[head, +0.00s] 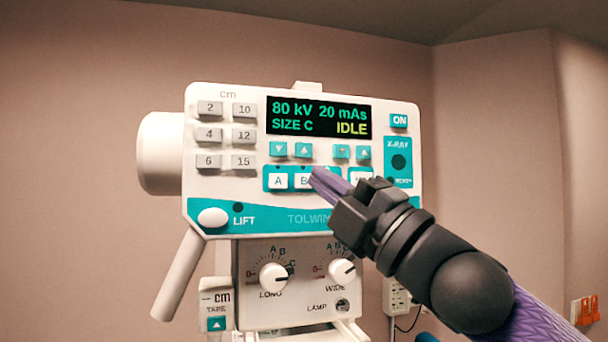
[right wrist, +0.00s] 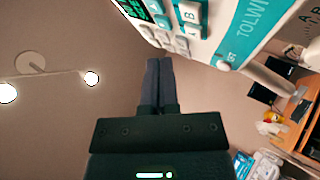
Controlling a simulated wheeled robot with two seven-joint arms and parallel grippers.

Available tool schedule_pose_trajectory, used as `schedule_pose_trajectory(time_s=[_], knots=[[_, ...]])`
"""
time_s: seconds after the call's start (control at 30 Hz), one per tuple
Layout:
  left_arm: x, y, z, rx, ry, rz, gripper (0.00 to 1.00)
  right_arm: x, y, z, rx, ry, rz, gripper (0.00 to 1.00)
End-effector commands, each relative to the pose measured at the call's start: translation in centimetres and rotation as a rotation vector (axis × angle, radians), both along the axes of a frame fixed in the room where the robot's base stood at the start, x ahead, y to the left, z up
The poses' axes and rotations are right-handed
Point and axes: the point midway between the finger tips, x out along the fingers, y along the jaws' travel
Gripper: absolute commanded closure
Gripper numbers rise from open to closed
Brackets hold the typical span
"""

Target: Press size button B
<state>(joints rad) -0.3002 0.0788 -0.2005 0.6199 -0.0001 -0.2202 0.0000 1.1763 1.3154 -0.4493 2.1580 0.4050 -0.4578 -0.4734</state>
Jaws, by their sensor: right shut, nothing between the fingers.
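The white and teal control panel (head: 232,185) faces me in the head view. Its size button B (head: 301,182) is a white key marked B, just right of button A (head: 278,181). The keys further right are mostly hidden by my gripper. My right gripper (head: 316,178) is shut and empty, its purple fingertips at the right edge of button B. I cannot tell whether they touch it. In the right wrist view the shut fingers (right wrist: 159,64) point up the picture, left of the panel's keys. The display (head: 318,118) reads 80 kV, 20 mAs, SIZE C, IDLE. My left gripper is out of view.
Grey number keys (head: 243,135), teal arrow keys (head: 304,150), an ON key (head: 399,121) and an X-RAY block (head: 399,163) surround the size row. LONG (head: 275,277) and WIDE (head: 342,271) knobs sit below. A desk with screens (right wrist: 280,85) shows in the right wrist view.

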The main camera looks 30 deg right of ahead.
Motion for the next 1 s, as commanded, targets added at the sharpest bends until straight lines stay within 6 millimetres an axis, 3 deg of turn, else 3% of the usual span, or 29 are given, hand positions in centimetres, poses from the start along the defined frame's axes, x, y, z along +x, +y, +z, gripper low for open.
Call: schedule_pose_trajectory(time_s=[0.3, 1.0], knots=[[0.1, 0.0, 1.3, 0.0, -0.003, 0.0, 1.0, 2.7, -0.6, 0.1, 0.0, 0.001, 0.0, 1.0], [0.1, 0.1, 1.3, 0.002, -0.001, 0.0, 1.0, 2.8, -0.7, 0.0, 0.0, 0.001, 0.0, 1.0]])
